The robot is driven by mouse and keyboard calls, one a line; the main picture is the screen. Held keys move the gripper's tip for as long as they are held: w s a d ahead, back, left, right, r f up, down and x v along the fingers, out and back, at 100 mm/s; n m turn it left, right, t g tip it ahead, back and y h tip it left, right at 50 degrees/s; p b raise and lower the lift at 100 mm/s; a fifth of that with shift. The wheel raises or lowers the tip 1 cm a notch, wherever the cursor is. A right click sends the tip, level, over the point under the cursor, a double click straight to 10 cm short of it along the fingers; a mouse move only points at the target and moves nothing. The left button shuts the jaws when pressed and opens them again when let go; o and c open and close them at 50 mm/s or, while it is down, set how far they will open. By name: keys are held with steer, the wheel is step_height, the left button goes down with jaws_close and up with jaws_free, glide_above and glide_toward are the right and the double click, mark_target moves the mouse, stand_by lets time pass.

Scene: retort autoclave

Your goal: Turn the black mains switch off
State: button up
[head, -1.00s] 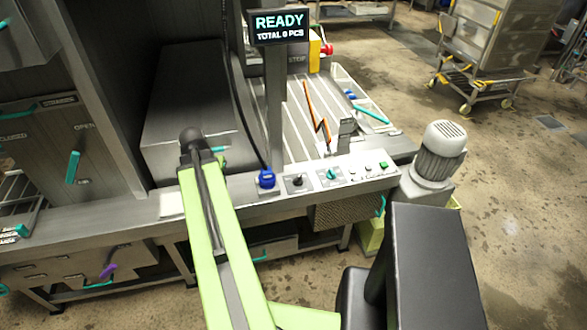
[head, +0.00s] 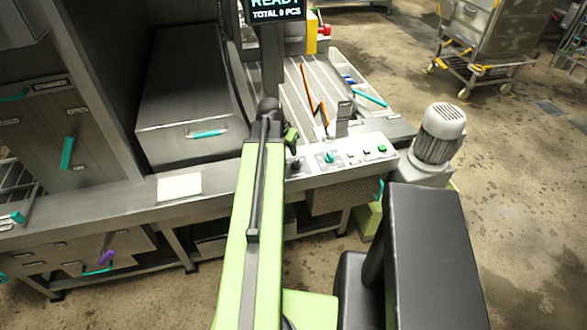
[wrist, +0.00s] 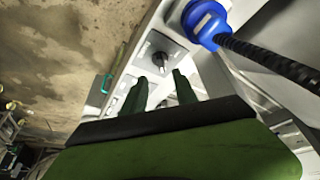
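In the head view the switch (head: 297,165) shows at the left end of the control panel, beside my arm, which hides part of that end. A bit of my gripper (head: 290,138) shows just above it. Contact with the switch cannot be seen.
A blue plug (wrist: 204,22) with a thick black cable sits close to the switch. A teal knob (head: 329,158) and a green button (head: 382,149) lie farther right on the panel. A grey motor (head: 441,135) stands beyond the panel's right end.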

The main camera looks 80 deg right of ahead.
mark_target(294, 163)
steer(key=b+x, duration=0.9)
steer(key=x, duration=0.2)
steer(key=shift+f, duration=0.35)
steer(key=shift+r, duration=0.1)
steer(key=shift+c, duration=0.3)
jaws_close()
steer(key=shift+w+d, duration=0.1)
steer(key=shift+d, duration=0.05)
